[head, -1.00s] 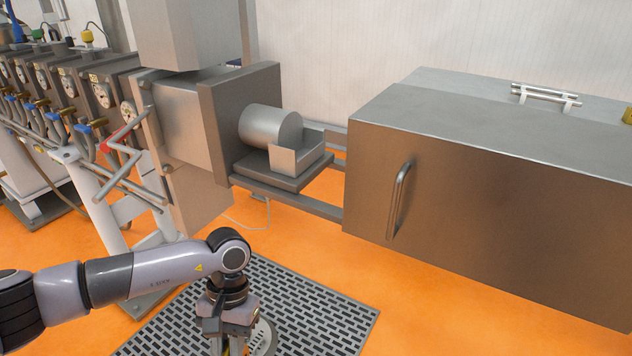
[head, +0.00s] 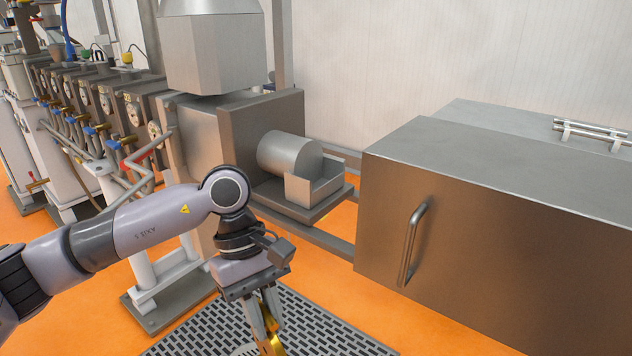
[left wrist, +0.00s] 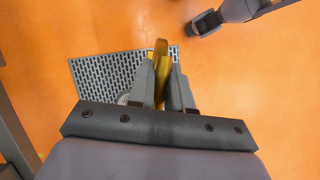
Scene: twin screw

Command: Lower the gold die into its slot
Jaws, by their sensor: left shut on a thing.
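My left gripper (head: 266,325) reaches down in front of the machine and is shut on the gold die (head: 272,344), which shows at the bottom edge of the head view. In the left wrist view the gold die (left wrist: 161,62) stands edge-on between the fingertips of my left gripper (left wrist: 160,80), above the floor grating. The metal bracket (head: 314,190) sits beside a grey cylinder (head: 290,153) on the machine's end, up and right of the gripper. I cannot tell which part is the slot.
A dark perforated floor grating (head: 310,325) lies below the gripper on the orange floor. A large steel cabinet (head: 500,220) with a handle (head: 411,245) stands at right. The machine with its hopper (head: 212,50) and valves stands at left and behind.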

